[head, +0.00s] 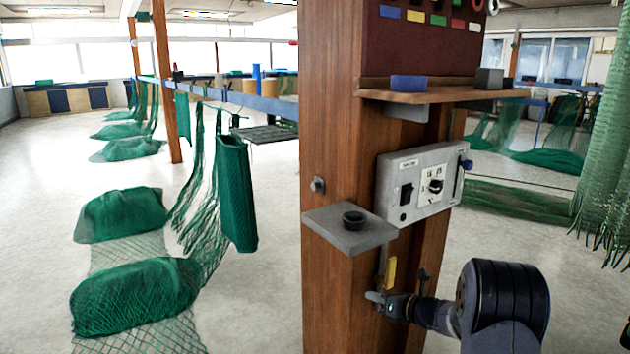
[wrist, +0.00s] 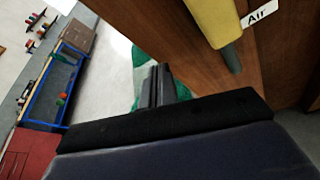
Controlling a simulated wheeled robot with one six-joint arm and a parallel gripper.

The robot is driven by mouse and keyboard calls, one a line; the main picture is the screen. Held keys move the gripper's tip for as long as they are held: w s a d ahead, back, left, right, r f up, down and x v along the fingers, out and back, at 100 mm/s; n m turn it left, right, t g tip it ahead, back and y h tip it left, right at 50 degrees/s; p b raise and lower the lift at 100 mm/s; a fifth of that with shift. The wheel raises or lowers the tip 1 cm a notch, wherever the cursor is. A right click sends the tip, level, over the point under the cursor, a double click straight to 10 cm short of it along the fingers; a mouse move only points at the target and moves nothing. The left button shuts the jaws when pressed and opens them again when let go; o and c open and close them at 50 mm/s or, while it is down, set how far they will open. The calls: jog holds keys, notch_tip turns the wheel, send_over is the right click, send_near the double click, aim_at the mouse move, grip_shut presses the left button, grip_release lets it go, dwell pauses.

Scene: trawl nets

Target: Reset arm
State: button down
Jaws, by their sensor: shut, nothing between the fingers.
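My gripper (head: 372,297) is in front of the lower part of the wooden post (head: 335,110) in the head view, below the small grey shelf. In the wrist view its two dark fingers (wrist: 156,84) are together with nothing between them. A yellow piece with a grey tip (wrist: 208,18) and a tag reading "Air" (wrist: 259,13) hangs by the wood at the top of the wrist view. It also shows as a small yellow piece (head: 390,272) just above my gripper in the head view. My gripper is apart from it.
The post carries a grey control box (head: 418,186) with a dial, and a small grey shelf (head: 350,229) with a black ring. A wooden ledge (head: 440,95) juts out above. Green nets (head: 135,297) lie and hang at left. Open floor (head: 255,310) lies between nets and post.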

aim_at(390, 282)
jog(key=s+d+r+m+y+p, duration=0.4)
jog(key=s+d+r+m+p, duration=0.15)
jog(key=d+m+p, duration=0.4)
jog(key=x, duration=0.8)
notch_tip(390, 282, down, 8)
jog(key=a+n+t+h+b, duration=0.1)
jog(key=a+n+h+b, duration=0.2)
jog(key=n+b, duration=0.9)
jog(key=shift+w+n+h+b, duration=0.35)
jog(key=shift+h+b, duration=0.95)
jog(key=shift+b, duration=1.95)
jog(key=shift+f, duration=0.1)
